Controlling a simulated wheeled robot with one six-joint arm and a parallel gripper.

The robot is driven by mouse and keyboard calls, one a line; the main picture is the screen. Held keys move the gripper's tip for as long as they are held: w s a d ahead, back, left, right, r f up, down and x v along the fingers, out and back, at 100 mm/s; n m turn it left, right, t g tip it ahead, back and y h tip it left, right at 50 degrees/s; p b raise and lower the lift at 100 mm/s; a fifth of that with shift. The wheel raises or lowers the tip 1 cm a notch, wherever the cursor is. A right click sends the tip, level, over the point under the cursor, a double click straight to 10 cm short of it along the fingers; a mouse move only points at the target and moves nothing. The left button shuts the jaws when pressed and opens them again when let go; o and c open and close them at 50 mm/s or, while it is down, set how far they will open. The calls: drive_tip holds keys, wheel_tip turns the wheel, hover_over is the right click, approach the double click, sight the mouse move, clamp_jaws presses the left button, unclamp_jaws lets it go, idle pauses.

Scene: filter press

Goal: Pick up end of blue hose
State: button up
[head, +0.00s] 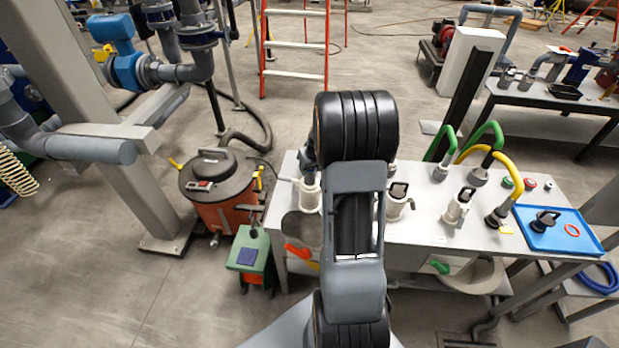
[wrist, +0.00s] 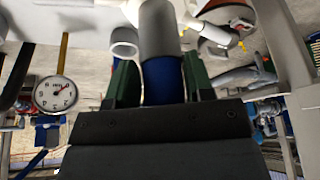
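In the wrist view, my gripper (wrist: 160,85) has its two green fingers close against both sides of a blue hose end (wrist: 163,82). It looks shut on the blue part. A grey cylindrical fitting (wrist: 159,30) extends from the blue part, away from my gripper. In the head view, my black and grey arm hides the gripper and the held end. A coil of blue hose (head: 598,279) also shows low at the right edge of the head view; I cannot tell whether it belongs to the held piece.
A white table (head: 425,228) with valves, green and yellow hoses and a blue tray (head: 585,243) lies ahead. An orange drum vacuum (head: 220,213) stands left of it. In the wrist view, a dial gauge (wrist: 55,94) and a white pipe opening (wrist: 124,48) are near my gripper.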

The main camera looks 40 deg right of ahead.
drive_tip(key=shift+r, duration=0.1)
clamp_jaws()
